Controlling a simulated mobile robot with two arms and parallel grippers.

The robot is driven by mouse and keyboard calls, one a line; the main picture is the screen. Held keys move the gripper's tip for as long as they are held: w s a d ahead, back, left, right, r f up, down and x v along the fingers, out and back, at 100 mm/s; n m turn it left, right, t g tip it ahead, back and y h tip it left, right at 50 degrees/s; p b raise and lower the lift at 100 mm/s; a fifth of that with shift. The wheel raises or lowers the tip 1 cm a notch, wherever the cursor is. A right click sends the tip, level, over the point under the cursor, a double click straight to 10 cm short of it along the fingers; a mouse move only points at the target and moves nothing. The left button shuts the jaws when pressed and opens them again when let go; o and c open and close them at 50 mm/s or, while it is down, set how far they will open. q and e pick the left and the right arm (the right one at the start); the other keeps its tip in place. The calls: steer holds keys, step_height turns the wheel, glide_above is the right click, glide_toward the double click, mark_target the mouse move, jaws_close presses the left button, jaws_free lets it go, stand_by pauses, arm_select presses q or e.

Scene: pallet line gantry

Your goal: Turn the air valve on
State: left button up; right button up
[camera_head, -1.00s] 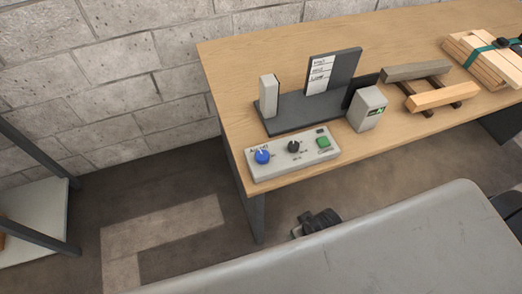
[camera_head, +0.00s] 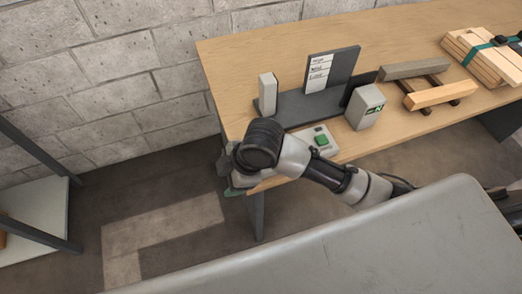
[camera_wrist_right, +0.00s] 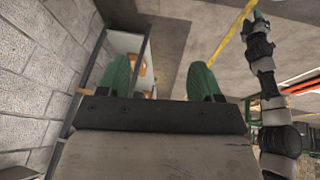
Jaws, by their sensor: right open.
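The air valve's blue knob is hidden now behind my right arm in the head view. Of its pale control box (camera_head: 329,152), the right end with the green button (camera_head: 322,141) shows. My right gripper (camera_head: 231,181) is at the box's left end, by the table's front left corner, mostly covered by my wrist. Contact with the knob cannot be seen. In the right wrist view its green fingers (camera_wrist_right: 160,80) are apart with nothing between them. What looks like my left arm shows at the right there, its green tip (camera_wrist_right: 259,18) too small to read.
Behind the box stand a dark base (camera_head: 295,108) with an upright label board (camera_head: 330,75) and a grey box (camera_head: 366,107). Wooden bars (camera_head: 440,96) lie to the right. A grey surface (camera_head: 330,250) fills the front. A shelf frame (camera_head: 35,140) stands left.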

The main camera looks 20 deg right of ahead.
steer(key=w+d+r+n+g+h, duration=0.2)
steer(key=w+d+r+n+h, duration=0.3)
steer(key=w+d+n, duration=0.4)
steer(key=shift+m, duration=0.7)
steer(key=f, duration=0.3)
steer(key=s+f, duration=0.1)
steer(key=f, duration=0.6)
steer(key=shift+s+d+f+p, duration=0.3)
steer(key=shift+s+d+f, duration=0.05)
